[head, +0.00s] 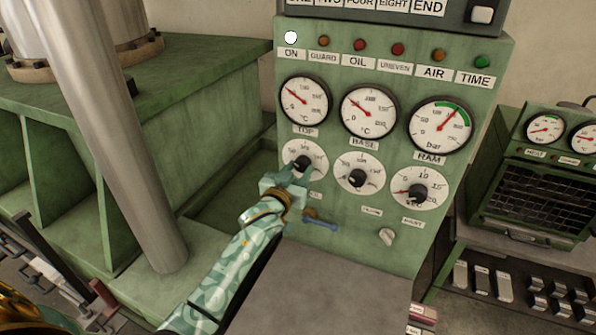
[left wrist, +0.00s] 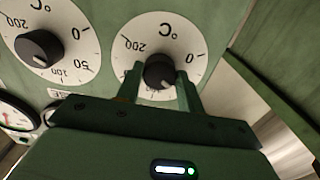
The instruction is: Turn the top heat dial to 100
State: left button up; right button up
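The top heat dial (head: 318,155) is a white round scale with a black knob (head: 302,163) on the green panel, below the label TOP. My left gripper (head: 293,174) reaches it from below. In the left wrist view my left gripper (left wrist: 160,82) has one finger on each side of the knob (left wrist: 159,70), close against it, so it looks shut on it. The knob's pale mark points down and slightly right in that view. The 0 and 200 show; the scale's lower part is partly hidden by the fingers. My right gripper is not in view.
The base dial (head: 373,168) and ram dial (head: 430,178) sit right of the top dial, with round gauges (head: 304,101) above. A blue-handled lever (head: 321,222) and a pale knob (head: 388,236) are below. A thick metal column (head: 120,130) stands left.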

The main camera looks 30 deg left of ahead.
pick_arm(q)
jog(key=shift+c, duration=0.9)
jog(key=shift+m+p, duration=0.5)
jog(key=shift+m, duration=0.6)
jog(key=m, duration=0.2)
jog(key=shift+m+p, duration=0.3)
jog(key=shift+p, duration=0.05)
jog(key=m, duration=0.3)
jog(key=shift+m, duration=0.3)
jog(key=shift+a+m+p, duration=0.1)
jog(key=shift+m+p, duration=0.25)
jog(key=shift+m, duration=1.25)
